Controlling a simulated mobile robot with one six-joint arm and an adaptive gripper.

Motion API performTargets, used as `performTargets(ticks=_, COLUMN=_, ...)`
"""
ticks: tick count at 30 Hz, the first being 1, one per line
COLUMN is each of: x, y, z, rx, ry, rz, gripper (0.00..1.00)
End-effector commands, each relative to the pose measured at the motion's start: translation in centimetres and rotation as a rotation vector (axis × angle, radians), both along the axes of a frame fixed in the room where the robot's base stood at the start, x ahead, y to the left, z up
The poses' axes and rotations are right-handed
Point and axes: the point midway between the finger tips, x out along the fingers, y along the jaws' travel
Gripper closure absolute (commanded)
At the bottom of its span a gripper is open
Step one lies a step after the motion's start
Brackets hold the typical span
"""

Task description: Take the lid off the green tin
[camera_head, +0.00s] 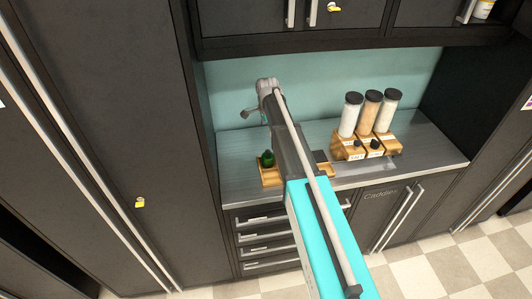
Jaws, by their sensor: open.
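A small dark green object (267,159), rounded with a narrower top, stands on the left part of a wooden tray (270,179) on the counter. It may be the green tin; it is too small to tell its lid from its body. My arm crosses the middle of the tray and may hide other things there. My gripper (250,113) is open, above and a little left of the green object, apart from it. No held thing shows in it.
Wooden stands (353,151) with several tall black-capped jars stand to the right on the grey counter (240,145). A dark item (321,157) shows just right of my arm. Upper cabinets (390,28) overhang the counter. A tall dark cabinet (135,120) bounds the left.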

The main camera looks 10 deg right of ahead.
Motion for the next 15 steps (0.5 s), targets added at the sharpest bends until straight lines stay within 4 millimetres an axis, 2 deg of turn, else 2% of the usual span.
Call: performTargets(ticks=15, x=-0.04, y=-0.04, z=-0.81, rx=0.000, ry=0.000, rz=0.000, gripper=0.00)
